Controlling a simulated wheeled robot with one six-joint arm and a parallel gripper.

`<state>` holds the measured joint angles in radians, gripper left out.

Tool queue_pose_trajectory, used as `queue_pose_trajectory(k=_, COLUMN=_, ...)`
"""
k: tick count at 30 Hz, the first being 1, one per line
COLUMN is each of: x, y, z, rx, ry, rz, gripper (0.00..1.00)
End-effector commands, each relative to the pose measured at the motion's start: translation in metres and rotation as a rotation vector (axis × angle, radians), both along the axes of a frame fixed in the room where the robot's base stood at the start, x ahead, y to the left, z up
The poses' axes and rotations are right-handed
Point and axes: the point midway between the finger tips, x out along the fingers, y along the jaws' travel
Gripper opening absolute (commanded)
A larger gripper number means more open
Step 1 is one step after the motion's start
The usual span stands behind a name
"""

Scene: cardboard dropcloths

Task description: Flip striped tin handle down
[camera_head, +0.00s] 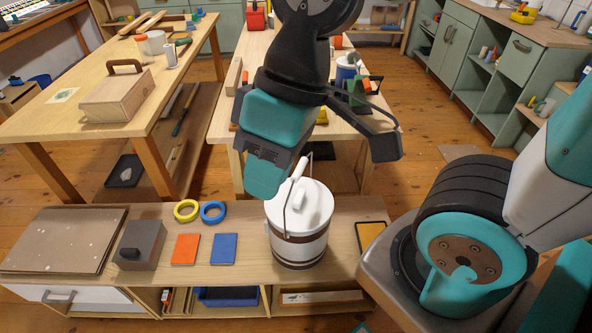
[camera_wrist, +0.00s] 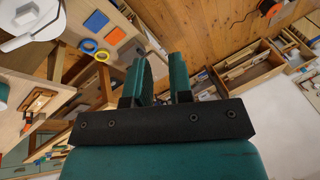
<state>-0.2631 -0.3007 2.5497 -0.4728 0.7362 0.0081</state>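The striped tin (camera_head: 299,246) is white with brown bands and a white lid. It stands upright on the low wooden bench in the head view. Its wire handle with a white grip (camera_head: 299,167) stands up above the lid. My gripper (camera_head: 267,178) hangs just left of the grip, apart from it as far as I can tell. In the wrist view my gripper (camera_wrist: 163,75) shows two teal fingers with an empty gap between them. A white lidded shape, likely the tin (camera_wrist: 38,20), is at the upper left there, partly cut off.
The low bench (camera_head: 345,212) also holds a grey box (camera_head: 140,246), an orange tile (camera_head: 185,249), a blue tile (camera_head: 223,249), yellow tape (camera_head: 186,210), blue tape (camera_head: 212,212) and flat brown boards (camera_head: 64,240). Cluttered wooden tables stand behind.

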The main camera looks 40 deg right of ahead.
Motion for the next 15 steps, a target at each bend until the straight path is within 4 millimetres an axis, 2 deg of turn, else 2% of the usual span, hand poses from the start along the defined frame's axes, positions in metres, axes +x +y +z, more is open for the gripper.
queue_pose_trajectory(k=1, x=0.008, y=-0.002, z=-0.002, rx=-0.012, ry=0.008, rz=-0.024, gripper=0.09)
queue_pose_trajectory(k=2, x=0.014, y=-0.004, z=-0.004, rx=-0.023, ry=0.015, rz=-0.045, gripper=0.02)
queue_pose_trajectory(k=5, x=0.046, y=-0.013, z=-0.011, rx=-0.079, ry=0.049, rz=-0.159, gripper=0.0)
queue_pose_trajectory(k=11, x=0.14, y=-0.049, z=-0.042, rx=-0.248, ry=0.151, rz=-0.537, gripper=0.0)
queue_pose_trajectory(k=15, x=0.199, y=-0.08, z=-0.072, rx=-0.365, ry=0.219, rz=-0.833, gripper=0.0)
